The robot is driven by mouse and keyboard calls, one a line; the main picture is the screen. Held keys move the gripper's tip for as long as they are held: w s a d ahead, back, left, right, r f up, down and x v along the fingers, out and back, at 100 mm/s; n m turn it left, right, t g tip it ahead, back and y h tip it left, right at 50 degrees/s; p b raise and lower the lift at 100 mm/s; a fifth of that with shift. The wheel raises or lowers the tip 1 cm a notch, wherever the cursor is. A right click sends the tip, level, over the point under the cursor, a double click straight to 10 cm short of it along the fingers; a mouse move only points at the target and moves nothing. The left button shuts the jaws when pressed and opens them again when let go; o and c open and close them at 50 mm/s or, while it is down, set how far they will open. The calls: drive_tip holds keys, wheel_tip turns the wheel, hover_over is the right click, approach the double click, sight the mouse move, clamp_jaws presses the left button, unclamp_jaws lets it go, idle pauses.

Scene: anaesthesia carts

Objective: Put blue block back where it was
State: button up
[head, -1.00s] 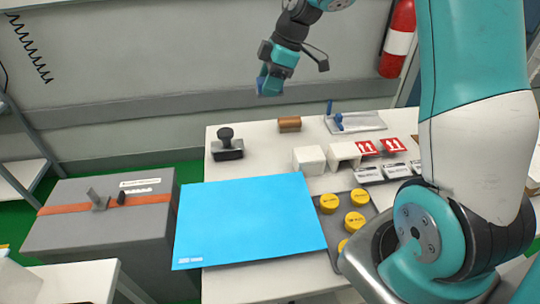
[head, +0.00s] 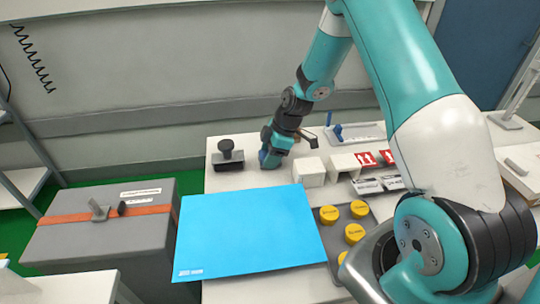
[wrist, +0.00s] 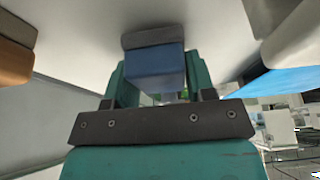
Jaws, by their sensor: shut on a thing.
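My gripper (head: 268,161) is low over the white table, between the black-handled stamp and the white boxes. It is shut on the blue block (head: 263,155), which shows as a small dark blue patch at the fingertips. In the wrist view the blue block (wrist: 155,66) sits between the two teal fingers (wrist: 155,75), with a grey band just beyond it. The white table surface (wrist: 90,30) is close past the block. I cannot tell whether the block touches the table.
The stamp (head: 227,156) stands left of my gripper. White boxes (head: 310,172) stand close on its right. A brown block (wrist: 14,62) is near in the wrist view. A blue sheet (head: 248,232) and yellow-capped jars (head: 354,233) lie nearer. A clear tray (head: 356,134) lies behind.

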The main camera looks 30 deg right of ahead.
drive_tip(key=shift+f, duration=0.3)
drive_tip(key=shift+f, duration=0.1)
drive_tip(key=o, duration=0.9)
